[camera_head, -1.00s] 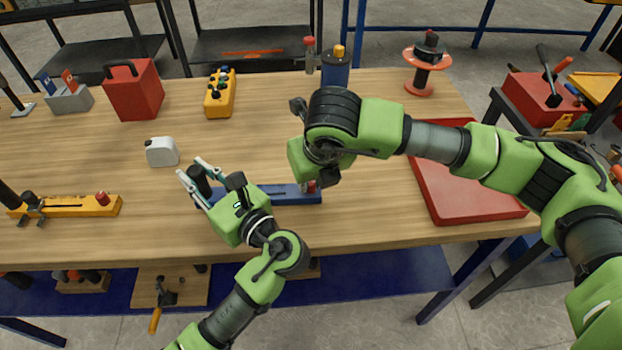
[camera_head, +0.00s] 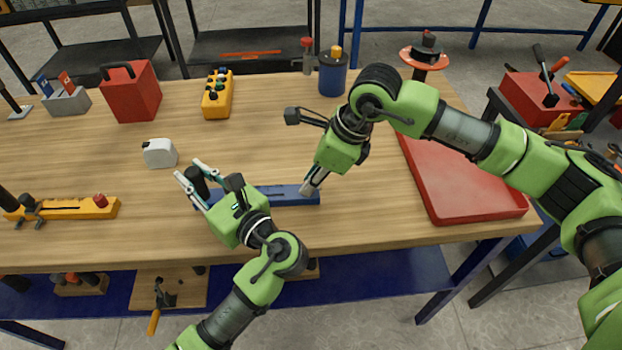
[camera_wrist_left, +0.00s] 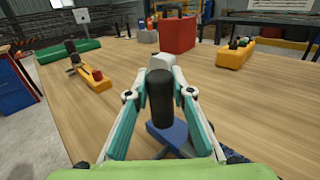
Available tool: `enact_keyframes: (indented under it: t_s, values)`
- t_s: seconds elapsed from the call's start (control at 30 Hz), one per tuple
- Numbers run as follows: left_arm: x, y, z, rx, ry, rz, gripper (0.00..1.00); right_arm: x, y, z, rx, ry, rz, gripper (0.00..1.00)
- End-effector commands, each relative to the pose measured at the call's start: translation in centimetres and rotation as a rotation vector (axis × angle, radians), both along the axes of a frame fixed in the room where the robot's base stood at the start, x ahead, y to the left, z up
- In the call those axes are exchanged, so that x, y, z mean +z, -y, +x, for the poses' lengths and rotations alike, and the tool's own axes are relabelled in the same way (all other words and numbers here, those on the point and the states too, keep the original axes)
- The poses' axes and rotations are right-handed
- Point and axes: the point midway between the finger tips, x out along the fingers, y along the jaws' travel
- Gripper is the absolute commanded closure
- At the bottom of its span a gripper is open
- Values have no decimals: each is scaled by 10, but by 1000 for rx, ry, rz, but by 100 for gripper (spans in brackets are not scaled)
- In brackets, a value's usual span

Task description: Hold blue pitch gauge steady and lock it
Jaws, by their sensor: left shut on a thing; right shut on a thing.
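The blue pitch gauge (camera_head: 280,195) lies along the table near its front edge, between my two grippers. My left gripper (camera_head: 190,172) is shut around the black upright handle (camera_head: 200,187) at the gauge's left end. The left wrist view shows this handle (camera_wrist_left: 160,95) between the two fingers, with part of the blue gauge (camera_wrist_left: 178,136) beneath. My right gripper (camera_head: 307,190) points down at the gauge's right end, shut on the knob there. Its fingers hide that knob.
A yellow gauge (camera_head: 75,208) with a red knob lies to the left. A white tape measure (camera_head: 159,153), yellow button box (camera_head: 217,94) and red toolbox (camera_head: 132,92) stand behind. A red tray (camera_head: 460,185) lies to the right. The middle tabletop behind the gauge is clear.

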Motion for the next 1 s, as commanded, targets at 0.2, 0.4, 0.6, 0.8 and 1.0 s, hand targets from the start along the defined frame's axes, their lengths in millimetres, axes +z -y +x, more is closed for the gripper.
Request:
enact_keyframes:
  t_s: [0.2, 0.4, 0.6, 0.8, 1.0]
  values:
    - [-1, 0, -1, 2, -4, 0, 100, 0, 2, 4, 194, 2, -2, 100]
    - [-1, -1, -1, 2, -4, 0, 100, 0, 2, 5, 351, 3, -2, 100]
    - [-1, -1, -1, 2, -4, 0, 100, 1, 2, 5, 463, 3, -4, 100]
    - [-1, -1, -1, 2, -4, 0, 100, 1, 2, 6, 526, 4, -4, 100]
    - [-2, -1, -1, 2, -4, 0, 100, 0, 2, 5, 552, 4, -2, 100]
